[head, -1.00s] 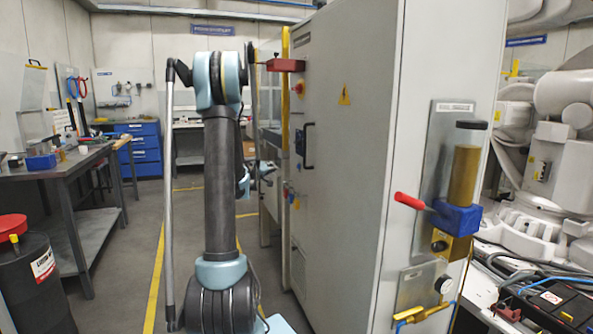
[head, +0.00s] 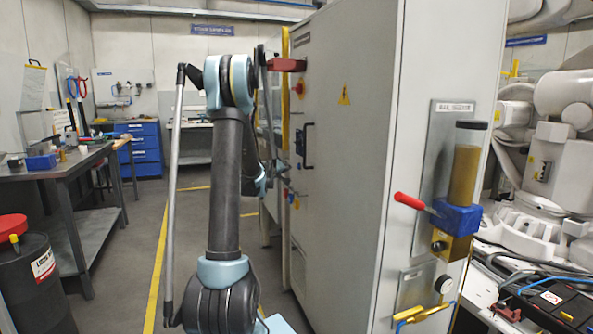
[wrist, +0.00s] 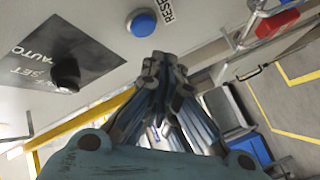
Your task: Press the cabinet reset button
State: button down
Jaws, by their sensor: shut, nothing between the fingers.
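The blue reset button (wrist: 141,23) is a round cap on the pale cabinet face, at the top of the wrist view. A partly cut-off RESET label (wrist: 168,12) sits just right of it. My gripper (wrist: 163,66) is shut and empty. Its fingertips show just below and a little right of the button, apart from it in the picture; depth is hard to judge. In the head view the tall grey cabinet (head: 350,190) stands right of my arm. My gripper is mostly hidden there behind my arm, close to the cabinet's far front side.
A black selector knob (wrist: 65,72) on a dark plate sits left of the button. A red part (wrist: 275,20) and a metal bar are at the upper right. A red-handled lever (head: 409,201) sticks out of the cabinet's near side. A workbench (head: 70,170) stands left; the aisle floor is clear.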

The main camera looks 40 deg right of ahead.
jog(key=shift+s+d, duration=0.2)
jog(key=shift+d, duration=0.45)
jog(key=shift+d, duration=0.2)
dwell(1.0)
jog(key=shift+s+d+r, duration=0.1)
jog(key=shift+s+d, duration=0.05)
jog(key=shift+d, duration=0.05)
jog(key=shift+s+d, duration=0.1)
jog(key=shift+d, duration=0.4)
dwell(0.9)
jog(key=shift+a, duration=0.2)
jog(key=shift+w+a, duration=0.2)
jog(key=shift+a, duration=0.5)
jog(key=shift+a, duration=0.15)
jog(key=shift+w+a, duration=0.2)
jog(key=shift+a, duration=0.55)
jog(key=shift+w+a, duration=0.2)
jog(key=shift+a, duration=0.6)
jog(key=shift+w+a, duration=0.2)
jog(key=shift+a, duration=0.55)
